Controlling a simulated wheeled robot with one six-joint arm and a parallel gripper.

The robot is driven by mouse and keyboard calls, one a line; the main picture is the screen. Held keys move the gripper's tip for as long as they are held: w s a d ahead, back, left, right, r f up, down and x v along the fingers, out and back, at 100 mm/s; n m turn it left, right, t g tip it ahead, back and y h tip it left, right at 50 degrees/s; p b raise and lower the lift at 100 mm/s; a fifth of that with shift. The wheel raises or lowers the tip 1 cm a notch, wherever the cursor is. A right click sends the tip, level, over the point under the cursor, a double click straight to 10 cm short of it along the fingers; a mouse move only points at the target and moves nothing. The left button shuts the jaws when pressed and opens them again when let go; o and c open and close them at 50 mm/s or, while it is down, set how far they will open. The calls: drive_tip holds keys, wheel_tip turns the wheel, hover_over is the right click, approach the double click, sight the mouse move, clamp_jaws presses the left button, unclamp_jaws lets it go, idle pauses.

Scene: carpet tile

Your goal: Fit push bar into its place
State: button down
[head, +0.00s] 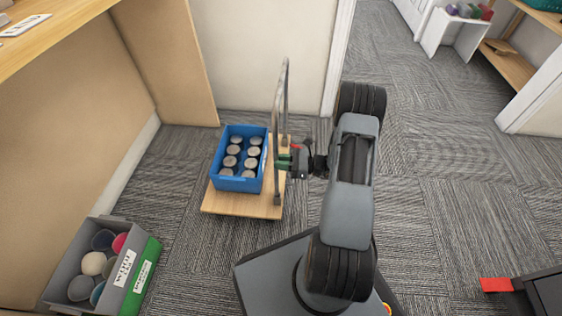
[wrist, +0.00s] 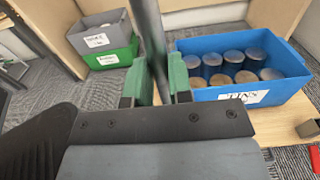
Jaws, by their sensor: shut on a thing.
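The push bar (head: 278,110) is a grey metal hoop standing roughly upright at the right edge of a wooden platform (head: 225,206). My gripper (head: 288,160) is shut on one upright of it, low down. In the wrist view the bar (wrist: 151,35) passes between the green fingertips of my gripper (wrist: 159,80). The bar's near lower end shows beside the platform's right edge in the head view. I cannot tell whether its ends are seated in the platform. In the wrist view its lower end is hidden behind my gripper.
A blue crate (head: 238,184) of round tins stands on the platform, left of the bar. A wooden desk (head: 60,32) and a wall are behind and left. Carpet right of my arm is mostly clear.

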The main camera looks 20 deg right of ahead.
drive_tip(key=c, duration=0.9)
unclamp_jaws()
drive_tip(key=shift+c, duration=0.2)
drive_tip(key=p+v, duration=0.3)
drive_tip(key=v, duration=1)
drive_tip(key=shift+s+d+p, duration=0.2)
drive_tip(key=shift+d+p, duration=0.1)
drive_tip(key=shift+d, duration=0.05)
